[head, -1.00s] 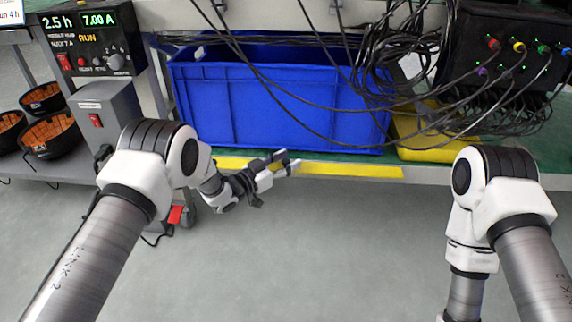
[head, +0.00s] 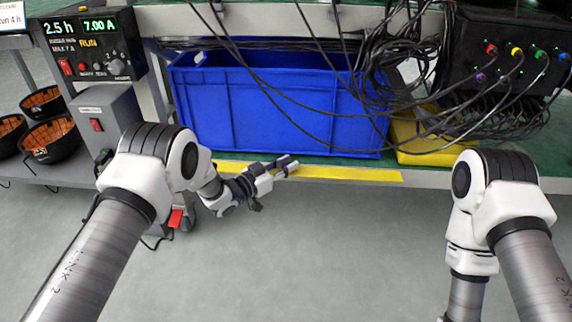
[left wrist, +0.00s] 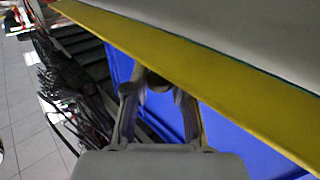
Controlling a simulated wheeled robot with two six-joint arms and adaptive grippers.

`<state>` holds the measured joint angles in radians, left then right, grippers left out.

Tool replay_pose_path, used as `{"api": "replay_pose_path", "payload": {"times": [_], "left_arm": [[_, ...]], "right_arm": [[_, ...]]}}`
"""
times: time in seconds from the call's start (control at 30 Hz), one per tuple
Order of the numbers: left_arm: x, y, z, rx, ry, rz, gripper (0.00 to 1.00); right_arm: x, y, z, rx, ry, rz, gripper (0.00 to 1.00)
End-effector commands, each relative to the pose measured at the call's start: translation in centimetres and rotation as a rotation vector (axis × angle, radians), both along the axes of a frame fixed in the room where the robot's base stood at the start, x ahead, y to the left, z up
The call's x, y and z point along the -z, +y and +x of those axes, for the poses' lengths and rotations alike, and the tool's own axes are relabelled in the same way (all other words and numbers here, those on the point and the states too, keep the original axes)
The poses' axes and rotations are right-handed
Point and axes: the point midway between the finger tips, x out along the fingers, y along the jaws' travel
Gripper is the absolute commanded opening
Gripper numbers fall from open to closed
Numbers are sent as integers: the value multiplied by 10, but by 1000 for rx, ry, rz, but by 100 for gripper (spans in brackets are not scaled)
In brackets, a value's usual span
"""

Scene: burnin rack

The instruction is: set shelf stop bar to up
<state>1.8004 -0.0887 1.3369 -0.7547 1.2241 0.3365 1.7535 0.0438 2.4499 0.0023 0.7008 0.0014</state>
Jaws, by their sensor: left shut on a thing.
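The shelf stop bar (head: 345,173) is a long yellow strip along the shelf's front edge, low in front of the blue crate. It also crosses the left wrist view diagonally (left wrist: 225,88). My left gripper (head: 289,164) is at the middle of the bar, its fingers shut on it. In the left wrist view the fingertips (left wrist: 160,88) meet at the bar's edge, and the exact contact is partly hidden. My right arm shows at the right of the head view, but its gripper is out of view.
The blue crate (head: 280,112) stands on the shelf right behind the bar. Black cables (head: 385,50) hang in front of it. A yellow block (head: 430,150) lies on the shelf to the right. The floor (head: 330,250) in front is clear.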

Motion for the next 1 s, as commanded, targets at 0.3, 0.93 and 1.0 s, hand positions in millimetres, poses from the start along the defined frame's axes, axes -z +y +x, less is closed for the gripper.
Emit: {"api": "replay_pose_path", "payload": {"times": [0.3, 0.93, 1.0], "left_arm": [[-8, 2, 4, -5, 58, -1, 0], [-17, 2, 20, -6, 479, -1, 0], [-17, 2, 22, -6, 515, -1, 0]], "right_arm": [[-16, 0, -1, -3, 2, 0, 40], [-78, 1, -2, -7, 5, 1, 40], [-81, 1, -2, -7, 5, 1, 40]]}}
